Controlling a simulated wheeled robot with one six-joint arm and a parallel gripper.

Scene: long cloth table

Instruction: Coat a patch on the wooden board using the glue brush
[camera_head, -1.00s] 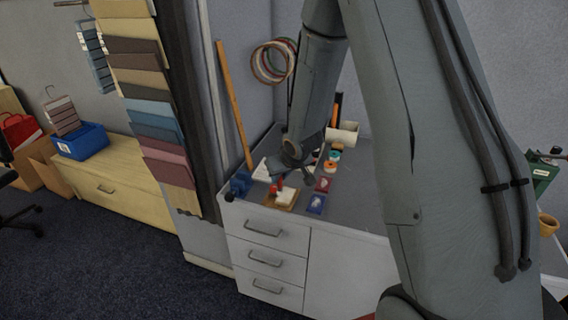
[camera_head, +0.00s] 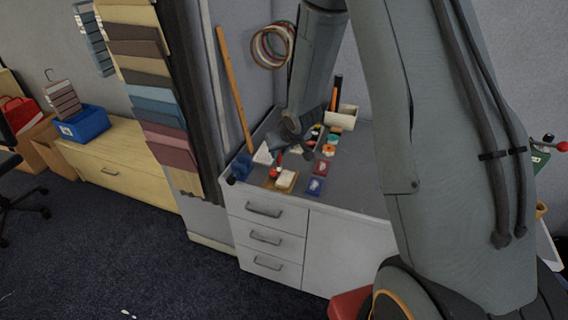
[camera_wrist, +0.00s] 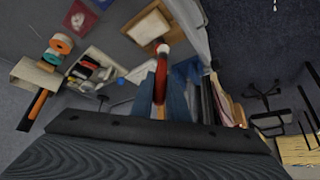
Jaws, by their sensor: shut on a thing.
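My gripper (camera_wrist: 162,78) is shut on the glue brush (camera_wrist: 160,82), whose red handle stands between the two blue-grey fingers in the wrist view. The brush's pale tip (camera_wrist: 163,48) points away from the fingers, near the wooden board's edge; I cannot tell whether it touches. The small wooden board (camera_wrist: 132,22) carries a whitish area on its face. In the head view the board (camera_head: 268,184) lies at the grey worktop's front left. The red of the brush (camera_head: 279,160) shows just behind it, and my arm hides most of the fingers.
Red (camera_head: 321,167) and blue (camera_head: 316,187) squares lie right of the board. A blue holder (camera_head: 241,168) stands left of it. Tape rolls (camera_wrist: 58,45) and a tray of small items (camera_wrist: 90,78) are nearby. A wooden stick (camera_head: 233,90) leans on the wall.

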